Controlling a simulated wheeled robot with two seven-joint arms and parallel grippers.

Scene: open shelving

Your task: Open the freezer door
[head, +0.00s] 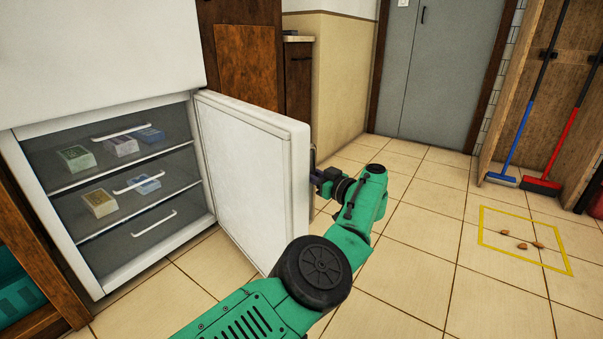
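The white freezer door (245,175) stands wide open, swung out to the right, with its inner face showing. The freezer compartment (208,220) is exposed, with several clear drawers (150,235) inside. My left arm comes in from the lower left and bends back toward the door. Its gripper (318,177) is at the outer side of the door, close to the free edge. The door's edge hides the fingertips and most of the handle, so I cannot see whether they grip it. My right gripper is not in view.
Boxed packages (100,202) lie in the upper and middle drawers. A wooden cabinet (245,55) stands behind the door. A blue broom (512,150) and a red broom (560,140) lean at right. A yellow floor outline (508,258) holds small brown bits. The tiled floor between is clear.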

